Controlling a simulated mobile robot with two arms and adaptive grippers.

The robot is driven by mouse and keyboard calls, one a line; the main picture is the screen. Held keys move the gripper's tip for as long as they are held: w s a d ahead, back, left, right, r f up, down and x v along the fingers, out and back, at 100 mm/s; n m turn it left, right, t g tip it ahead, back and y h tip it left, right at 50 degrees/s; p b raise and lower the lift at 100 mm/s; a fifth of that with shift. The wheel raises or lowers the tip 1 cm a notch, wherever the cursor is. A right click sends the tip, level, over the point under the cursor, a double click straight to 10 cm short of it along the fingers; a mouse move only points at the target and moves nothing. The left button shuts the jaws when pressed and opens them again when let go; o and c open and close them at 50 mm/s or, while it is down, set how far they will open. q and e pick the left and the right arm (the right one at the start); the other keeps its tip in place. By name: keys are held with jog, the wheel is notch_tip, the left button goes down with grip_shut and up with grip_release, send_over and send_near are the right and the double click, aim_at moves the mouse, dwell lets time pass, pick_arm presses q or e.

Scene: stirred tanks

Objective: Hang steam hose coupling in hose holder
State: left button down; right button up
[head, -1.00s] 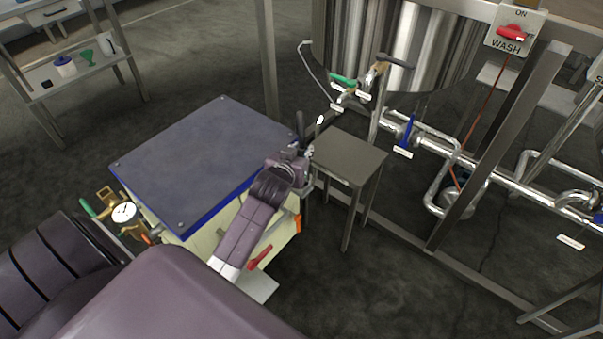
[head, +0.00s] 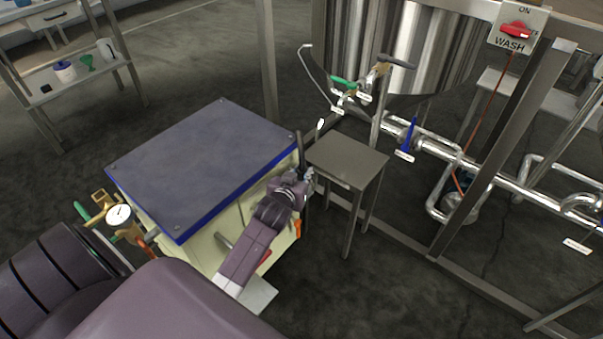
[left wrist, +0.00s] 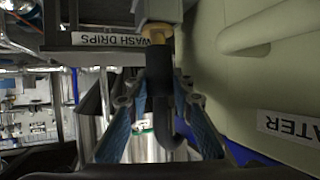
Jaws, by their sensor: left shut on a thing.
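My left gripper (head: 304,180) is low beside the cream, blue-topped cabinet, between it and the small metal table. In the left wrist view, its blue-padded fingers (left wrist: 158,103) are shut on a black hose piece with a brass collar, which I take for the steam hose coupling (left wrist: 157,72). A grey block (left wrist: 160,10) sits above the collar, and a black curved end shows below. I cannot tell whether the block is part of the coupling or of a holder. No hose holder can be clearly made out. My right gripper is out of view.
The blue-topped cabinet (head: 200,160) stands close on the left, with a bar handle (left wrist: 258,30) and a WATER label (left wrist: 290,126). The small metal table (head: 347,157) is close on the right. Pipes with a blue valve handle (head: 408,135) run beyond. Floor is open at lower right.

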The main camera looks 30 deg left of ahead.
pick_arm(q)
jog(key=shift+f, duration=0.1)
jog(key=c, duration=2)
grip_release()
jog(key=shift+o, duration=0.2)
jog(key=shift+s, duration=0.1)
jog(key=p+v, duration=0.3)
jog(key=v, duration=0.8)
jog(key=s+d+f+m+g+h, duration=0.2)
jog(key=s+d+f+g, duration=0.2)
jog(key=s+d+f, duration=0.3)
jog(key=s+d+f+m+g+h, duration=0.2)
jog(key=s+d+f+g, duration=0.3)
jog(key=s, duration=0.9)
notch_tip(320, 180, down, 4)
jog(key=d+m, duration=0.1)
jog(key=d, duration=0.1)
jog(key=shift+s+d+f+m+g, duration=0.2)
jog(key=shift+s+d+m+g, duration=0.1)
jog(key=shift+s+d, duration=0.1)
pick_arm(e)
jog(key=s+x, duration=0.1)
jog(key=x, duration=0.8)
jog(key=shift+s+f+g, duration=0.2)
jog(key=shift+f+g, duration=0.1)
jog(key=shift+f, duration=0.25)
